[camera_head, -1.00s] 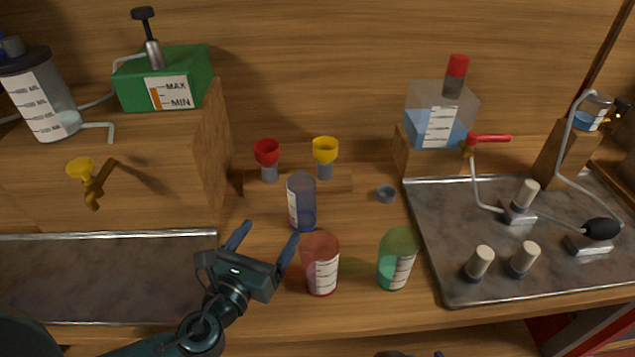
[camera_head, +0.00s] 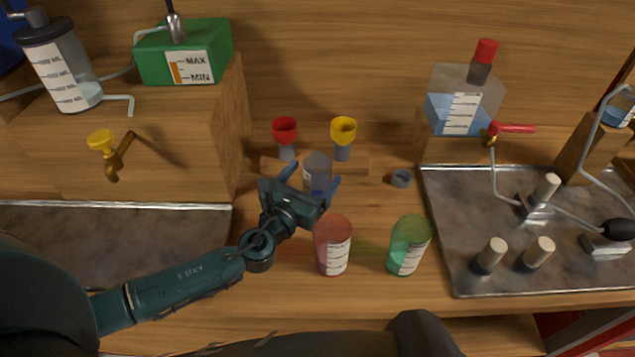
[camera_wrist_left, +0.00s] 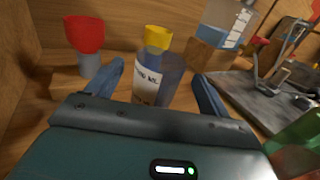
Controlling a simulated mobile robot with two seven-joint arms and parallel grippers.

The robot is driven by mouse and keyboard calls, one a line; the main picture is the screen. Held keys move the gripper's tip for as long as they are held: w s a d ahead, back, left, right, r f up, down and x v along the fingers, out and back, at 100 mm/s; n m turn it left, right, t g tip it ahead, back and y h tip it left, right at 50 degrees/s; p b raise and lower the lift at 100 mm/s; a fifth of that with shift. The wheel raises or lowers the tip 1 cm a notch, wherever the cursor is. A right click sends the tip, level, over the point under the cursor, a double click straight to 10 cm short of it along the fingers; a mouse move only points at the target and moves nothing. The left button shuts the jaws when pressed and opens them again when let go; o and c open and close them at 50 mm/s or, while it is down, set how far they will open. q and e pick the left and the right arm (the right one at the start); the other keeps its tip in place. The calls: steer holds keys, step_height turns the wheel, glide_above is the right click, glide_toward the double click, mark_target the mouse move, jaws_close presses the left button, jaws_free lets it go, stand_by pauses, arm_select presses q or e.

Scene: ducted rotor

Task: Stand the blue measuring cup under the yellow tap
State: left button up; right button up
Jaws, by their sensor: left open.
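The blue measuring cup (camera_head: 318,172) stands upright on the wooden bench, partly hidden by my left gripper in the head view. In the left wrist view the cup (camera_wrist_left: 160,80) shows between the two fingers, its white label facing left. My left gripper (camera_head: 312,182) is open, with its fingers to either side of the cup; contact cannot be told. The yellow tap (camera_head: 102,142), with a brown handle, sticks out from the wooden block at left, above the metal tray (camera_head: 130,207). My right gripper is not clearly in view.
A red cup (camera_head: 333,246) and a green cup (camera_head: 408,246) stand in front and to the right. Red (camera_head: 285,130) and yellow (camera_head: 343,130) funnels stand behind the blue cup. A metal tray with pegs (camera_head: 460,270) fills the right. The left tray looks clear where visible.

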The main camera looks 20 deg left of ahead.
arm_select(q)
steer(key=shift+w+d+f, duration=0.1)
steer(key=shift+w+d, duration=0.05)
steer(key=shift+w, duration=0.65)
steer(key=shift+w+d, duration=0.1)
steer(key=shift+w, duration=0.65)
steer(key=shift+c, duration=0.2)
steer(key=c, duration=1.1)
